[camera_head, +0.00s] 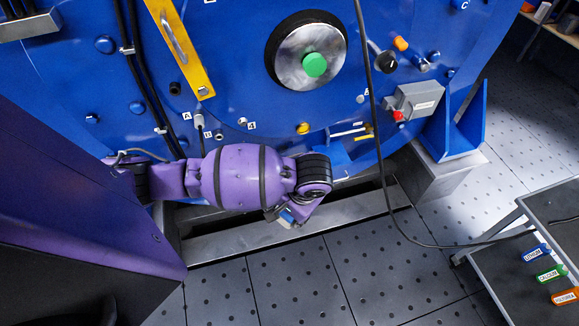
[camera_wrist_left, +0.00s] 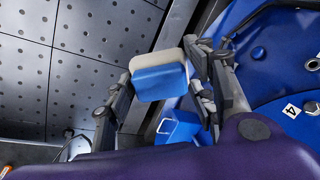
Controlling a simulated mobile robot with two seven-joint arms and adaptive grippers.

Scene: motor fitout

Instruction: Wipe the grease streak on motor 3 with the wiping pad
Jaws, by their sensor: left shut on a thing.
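My left gripper (camera_head: 290,219) hangs at the lower edge of the large blue motor (camera_head: 235,70) in the head view. It is shut on the wiping pad, a blue block with an off-white face; only a small blue and white part of the pad (camera_head: 287,216) shows there. In the left wrist view the wiping pad (camera_wrist_left: 160,82) sits between both fingers of the left gripper (camera_wrist_left: 158,90), apart from the motor casing (camera_wrist_left: 275,60). I cannot make out a grease streak or a number 3. The right gripper is out of view.
A black cable (camera_head: 379,170) hangs across the motor front and runs to a dark cart (camera_head: 540,222) at right with blue, green and orange labelled items. A yellow bar (camera_head: 181,45), a grey box (camera_head: 416,100) and a blue bracket (camera_head: 459,125) stick out. Perforated floor (camera_head: 300,280) is clear.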

